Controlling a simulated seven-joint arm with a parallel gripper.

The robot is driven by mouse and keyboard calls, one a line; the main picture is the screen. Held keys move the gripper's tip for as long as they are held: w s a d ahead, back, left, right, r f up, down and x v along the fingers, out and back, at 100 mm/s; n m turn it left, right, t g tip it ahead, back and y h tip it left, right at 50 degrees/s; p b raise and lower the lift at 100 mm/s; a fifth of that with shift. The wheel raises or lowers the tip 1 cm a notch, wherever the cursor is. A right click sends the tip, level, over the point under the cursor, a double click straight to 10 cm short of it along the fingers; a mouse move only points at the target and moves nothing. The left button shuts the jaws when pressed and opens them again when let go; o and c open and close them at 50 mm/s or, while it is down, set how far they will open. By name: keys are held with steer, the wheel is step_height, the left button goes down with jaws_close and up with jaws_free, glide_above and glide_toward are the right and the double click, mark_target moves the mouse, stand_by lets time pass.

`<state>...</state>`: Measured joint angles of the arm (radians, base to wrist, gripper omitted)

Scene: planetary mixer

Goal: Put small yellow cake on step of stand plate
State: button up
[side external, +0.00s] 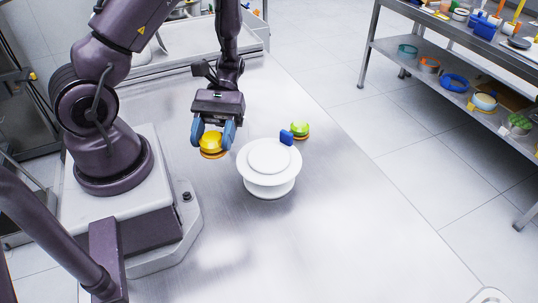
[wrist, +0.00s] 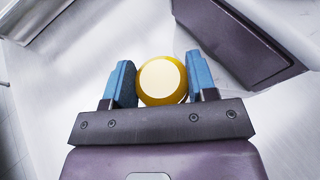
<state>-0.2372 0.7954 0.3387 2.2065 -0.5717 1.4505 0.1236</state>
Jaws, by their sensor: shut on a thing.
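The small yellow cake (side external: 211,142) is round, with an orange-brown base, and sits between the blue fingers of my gripper (side external: 213,135). My gripper is shut on it. In the wrist view the cake (wrist: 162,80) shows its pale round top between the two fingers (wrist: 160,84). The white stand plate (side external: 269,165) stands on the table just right of my gripper, with a raised round step (side external: 269,155) in its middle. The step is bare. The cake is left of the stand, apart from it. I cannot tell its exact height above the table.
A green cake (side external: 300,130) with an orange base is behind the stand at the right. The metal table (side external: 300,240) is clear in front. A shelf rack (side external: 440,75) with bowls stands away at right.

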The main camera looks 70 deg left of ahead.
mark_target(269, 156)
steer(key=w+r+n+t, duration=0.1)
steer(key=w+n+t, duration=0.2)
steer(key=w+d+r+n+t+h, duration=0.1)
steer(key=w+n+t, duration=0.2)
steer(key=w+t, duration=0.1)
steer(key=w+r+n+t, duration=0.1)
steer(key=w+n+t, duration=0.2)
steer(key=t, duration=0.1)
steer(key=shift+w+d+h, duration=0.25)
steer(key=shift+w+h, duration=0.15)
steer(key=shift+n, duration=0.4)
steer(key=shift+w+f, duration=0.15)
steer(key=shift+f, duration=3.7)
steer(key=shift+f, duration=0.1)
steer(key=o, duration=0.9)
